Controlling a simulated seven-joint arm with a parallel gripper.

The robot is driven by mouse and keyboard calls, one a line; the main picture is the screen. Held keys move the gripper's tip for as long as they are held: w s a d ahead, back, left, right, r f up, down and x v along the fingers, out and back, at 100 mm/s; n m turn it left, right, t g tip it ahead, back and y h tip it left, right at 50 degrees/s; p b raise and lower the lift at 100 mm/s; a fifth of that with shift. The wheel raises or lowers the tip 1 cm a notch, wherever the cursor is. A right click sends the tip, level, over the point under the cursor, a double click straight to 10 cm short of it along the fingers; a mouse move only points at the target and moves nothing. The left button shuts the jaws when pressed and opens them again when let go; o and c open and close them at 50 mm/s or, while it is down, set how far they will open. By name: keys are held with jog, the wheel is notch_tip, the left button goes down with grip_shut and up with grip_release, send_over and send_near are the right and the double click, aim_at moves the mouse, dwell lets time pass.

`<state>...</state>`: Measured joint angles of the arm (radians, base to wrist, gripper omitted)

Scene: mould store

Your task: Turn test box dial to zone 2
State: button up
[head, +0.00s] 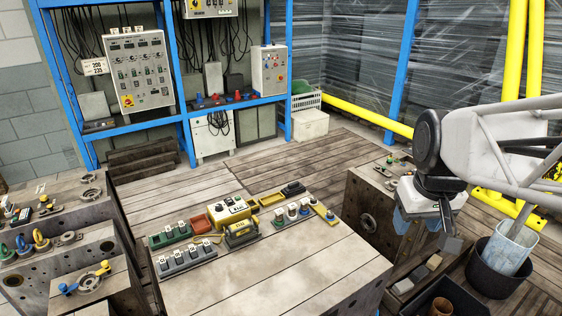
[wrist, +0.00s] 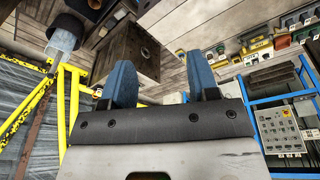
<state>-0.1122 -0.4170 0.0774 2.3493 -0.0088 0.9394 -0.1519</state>
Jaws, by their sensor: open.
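A yellow box with a dark top (head: 241,231) stands on the wooden workbench, near the middle of its far half. Just behind it is a cream and yellow box (head: 228,210) with small dark and light parts on its face. I cannot tell which is the test box, and the dial and its setting are too small to read. My gripper (head: 420,212) hangs at the right, well apart from both boxes, beyond the workbench's right edge. In the wrist view its two blue fingers (wrist: 155,82) are spread apart with nothing between them.
The workbench (head: 270,280) has a bare near half. Green (head: 170,235) and grey (head: 187,258) racks with tagged parts and a red tray (head: 201,224) stand left of the boxes. A row of knobbed parts (head: 297,211) stands right. A dark bucket (head: 498,268) is below my arm.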

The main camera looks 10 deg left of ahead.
jog(key=w+a+n, duration=0.4)
jog(key=w+a, duration=0.7)
jog(key=w, duration=0.4)
jog(key=n+g, duration=0.2)
jog(key=n, duration=1)
send_over(219, 205)
jog(key=f, duration=2.6)
jog(key=shift+s+d+f, duration=0.1)
jog(key=shift+d+f, duration=0.25)
jog(key=shift+a+f, duration=0.3)
jog(key=shift+a, duration=0.05)
jog(key=shift+f, duration=0.15)
jog(key=shift+f, duration=3.7)
